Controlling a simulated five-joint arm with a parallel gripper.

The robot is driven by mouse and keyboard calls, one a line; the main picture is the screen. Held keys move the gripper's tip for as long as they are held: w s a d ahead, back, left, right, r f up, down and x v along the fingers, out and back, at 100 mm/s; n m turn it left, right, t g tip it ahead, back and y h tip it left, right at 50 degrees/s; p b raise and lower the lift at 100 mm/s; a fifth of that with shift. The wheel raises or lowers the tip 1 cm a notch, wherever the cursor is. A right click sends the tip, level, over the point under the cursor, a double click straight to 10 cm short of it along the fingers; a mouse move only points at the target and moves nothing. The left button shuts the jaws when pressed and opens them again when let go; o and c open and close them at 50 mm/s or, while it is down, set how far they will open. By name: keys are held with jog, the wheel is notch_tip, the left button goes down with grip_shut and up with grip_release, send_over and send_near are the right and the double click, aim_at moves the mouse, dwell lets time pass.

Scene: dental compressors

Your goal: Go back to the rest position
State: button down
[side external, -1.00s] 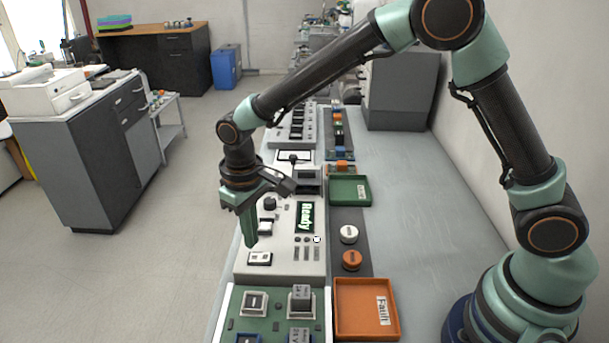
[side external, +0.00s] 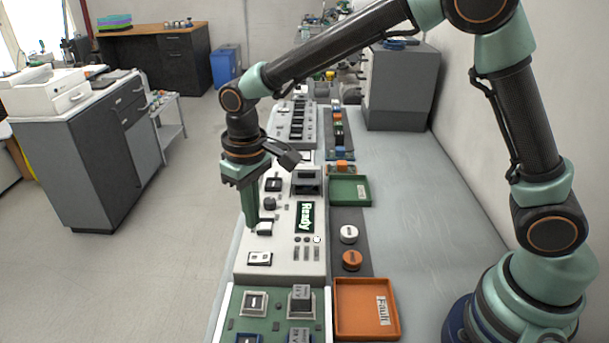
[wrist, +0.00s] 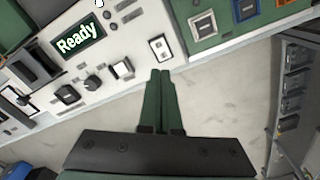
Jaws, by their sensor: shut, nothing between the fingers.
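My gripper (side external: 252,225) points down over the left edge of the white control panel (side external: 285,272) in the side view. Its green fingers are together with nothing between them. In the wrist view the closed fingers (wrist: 160,75) lie beside the panel's edge, over the floor. The panel carries a lit "Ready" display (side external: 306,217), black knobs and switches. Whether the fingertips touch a switch cannot be told from the side view; in the wrist view they appear clear of it.
An orange tray (side external: 344,322) marked "Fault" and a green tray (side external: 366,201) sit right of the panel. A white button (side external: 348,234) and an orange button (side external: 352,260) stand between them. A green board (side external: 271,328) with square parts is in front. The grey bench at right is clear.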

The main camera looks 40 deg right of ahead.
jog(key=s+d+r+m+t, duration=0.15)
jog(key=s+d+r, duration=0.25)
jog(key=d+r, duration=0.5)
jog(key=s+d+r+m+t, duration=0.1)
jog(key=s+d+t, duration=0.3)
jog(key=s+d, duration=0.4)
jog(key=shift+s+d+r, duration=0.4)
jog(key=shift+d+r, duration=0.2)
jog(key=shift+r, duration=0.25)
